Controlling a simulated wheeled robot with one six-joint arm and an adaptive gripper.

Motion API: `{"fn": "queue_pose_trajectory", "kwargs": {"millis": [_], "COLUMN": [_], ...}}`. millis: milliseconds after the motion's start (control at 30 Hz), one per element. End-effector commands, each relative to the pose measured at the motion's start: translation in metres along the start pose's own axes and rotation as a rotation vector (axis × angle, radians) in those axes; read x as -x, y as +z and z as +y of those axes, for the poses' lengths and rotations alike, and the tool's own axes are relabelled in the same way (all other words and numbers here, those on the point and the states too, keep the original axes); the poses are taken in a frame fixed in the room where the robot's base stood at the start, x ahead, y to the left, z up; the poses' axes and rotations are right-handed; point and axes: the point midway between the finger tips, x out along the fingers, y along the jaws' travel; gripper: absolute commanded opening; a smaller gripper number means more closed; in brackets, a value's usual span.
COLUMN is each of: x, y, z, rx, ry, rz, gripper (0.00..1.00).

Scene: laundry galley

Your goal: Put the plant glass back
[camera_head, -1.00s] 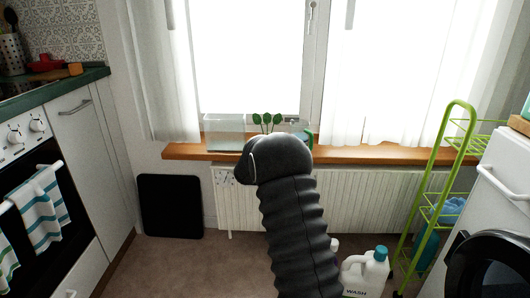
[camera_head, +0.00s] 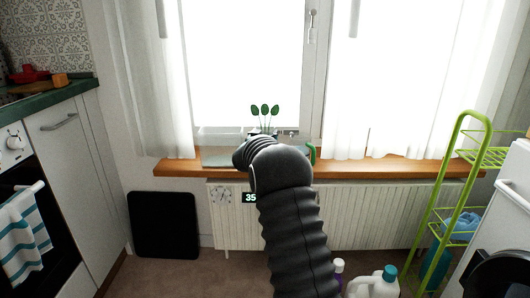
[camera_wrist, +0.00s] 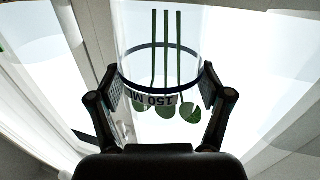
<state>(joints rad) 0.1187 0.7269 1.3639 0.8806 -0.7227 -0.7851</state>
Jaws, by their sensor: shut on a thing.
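The plant glass (camera_wrist: 160,62) is a clear glass with a dark band, a "150 ML" mark and green stems with round leaves. It appears upside down in the wrist view. My gripper (camera_wrist: 158,92) is shut on it, with one finger pad on each side. In the head view the plant's leaves (camera_head: 264,110) show above my arm, in front of the window over the wooden sill (camera_head: 400,166). My arm hides the glass and the fingers there. I cannot tell whether the glass touches the sill.
A clear, flat-looking object (camera_head: 217,157) lies on the sill left of my arm, and a green thing (camera_head: 312,153) is at its right. A radiator (camera_head: 380,215) is below. A green rack (camera_head: 447,190) and bottles (camera_head: 375,283) stand at the right.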

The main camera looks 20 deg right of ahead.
Motion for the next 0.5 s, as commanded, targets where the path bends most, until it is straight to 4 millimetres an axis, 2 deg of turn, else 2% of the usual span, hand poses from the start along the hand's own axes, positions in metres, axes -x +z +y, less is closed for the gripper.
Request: {"fn": "queue_pose_trajectory", "kwargs": {"millis": [167,400,500], "x": [0.0,-0.001,-0.001], "y": [0.015,0.05,0.058], "z": [-0.001,-0.001,0.0], "rx": [-0.001,0.001,-0.001], "ry": [0.0,0.002,0.004], "rz": [0.001,0.0,0.001], "gripper": [0.2,0.2,0.2]}}
